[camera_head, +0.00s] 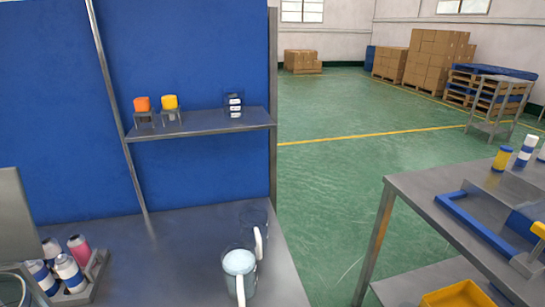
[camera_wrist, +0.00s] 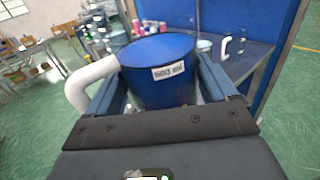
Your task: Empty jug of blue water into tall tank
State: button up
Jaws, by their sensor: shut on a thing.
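In the wrist view my gripper (camera_wrist: 160,92) is shut on a jug of blue water (camera_wrist: 158,88), with one finger on each side of its body. The jug has a white handle (camera_wrist: 88,84) on the left and a white label whose text is hard to read. Its deep blue contents fill most of the visible body. My gripper and this jug do not show in the head view. I cannot identify the tall tank for certain; a clear round rim (camera_head: 14,294) is cut off at the lower left of the head view.
A jug of pale liquid (camera_head: 240,264) and a clear jug (camera_head: 254,222) stand on the grey bench (camera_head: 180,245). A rack (camera_head: 88,283) of cans is at left. A shelf (camera_head: 200,124) holds orange and yellow pieces. Another table (camera_head: 425,195) stands at right, with green floor between.

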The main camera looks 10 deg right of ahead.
jog(key=w+a+f+m+t+h, duration=0.2)
jog(key=w+f+m+h, duration=0.3)
jog(key=w, duration=0.4)
jog(key=w+a+f+m+t+h+b, duration=0.1)
jog(key=w+a+f+m+t+h, duration=0.1)
jog(key=w+f+m+t+h, duration=0.3)
jog(key=w+f+h, duration=0.2)
jog(key=w+h, duration=0.2)
jog(key=w, duration=0.1)
jog(key=shift+w+a+m, duration=0.15)
jog(key=shift+a+m, duration=0.05)
jog(key=shift+m, duration=0.1)
